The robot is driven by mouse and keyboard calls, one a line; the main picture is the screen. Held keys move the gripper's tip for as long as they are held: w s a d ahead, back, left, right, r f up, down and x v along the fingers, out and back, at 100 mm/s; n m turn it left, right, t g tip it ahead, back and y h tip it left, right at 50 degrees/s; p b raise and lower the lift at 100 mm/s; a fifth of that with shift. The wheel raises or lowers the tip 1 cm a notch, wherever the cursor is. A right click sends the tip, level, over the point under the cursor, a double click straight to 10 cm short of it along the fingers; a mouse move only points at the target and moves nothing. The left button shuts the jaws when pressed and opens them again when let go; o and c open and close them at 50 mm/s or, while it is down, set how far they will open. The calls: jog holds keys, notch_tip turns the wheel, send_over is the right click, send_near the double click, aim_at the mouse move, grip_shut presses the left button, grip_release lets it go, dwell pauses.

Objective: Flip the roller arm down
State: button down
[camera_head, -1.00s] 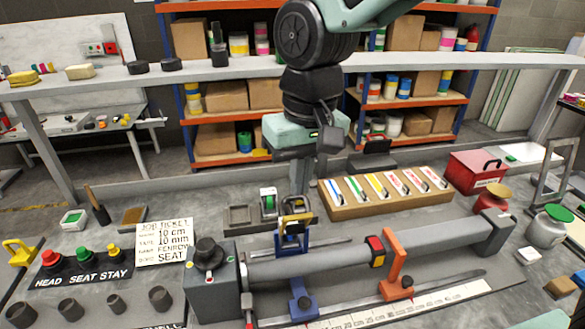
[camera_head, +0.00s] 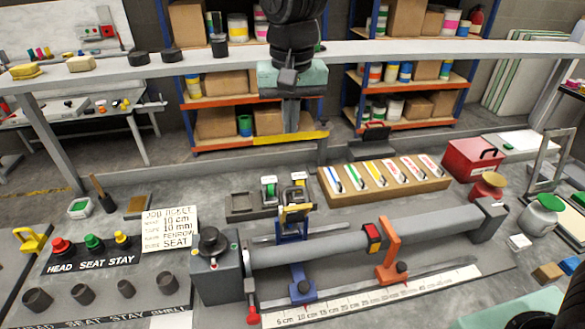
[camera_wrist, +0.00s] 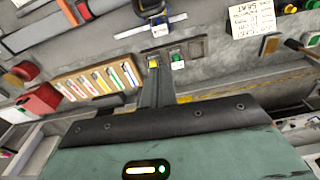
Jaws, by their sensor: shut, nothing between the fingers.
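A blue bracket with a yellow and black top (camera_head: 295,212) stands upright at the rear of a long grey tube (camera_head: 330,239); I take it for the roller arm, but cannot be sure. A blue clamp (camera_head: 304,285) sits in front of the tube, below the bracket. An orange arm (camera_head: 390,245) reaches over the tube further right. My gripper (camera_head: 290,128) is shut and empty, pointing down behind and above the bracket, apart from it. In the wrist view, my gripper's fingers (camera_wrist: 156,85) show in the middle, with the bench beyond.
A grey headstock (camera_head: 212,265) with a black knob stands left of the tube. Behind are small tape holders (camera_head: 269,190) and a wooden rack of coloured strips (camera_head: 385,188). A red box (camera_head: 472,160) is at the right. A long grey rail (camera_head: 400,50) crosses at the back.

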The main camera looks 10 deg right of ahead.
aim_at(293, 208)
jog(key=s+f+p, duration=0.3)
jog(key=f+p, duration=0.2)
jog(key=f, duration=0.4)
jog(key=shift+f, duration=0.4)
jog(key=shift+a+f+b, duration=0.1)
jog(key=shift+b, duration=0.25)
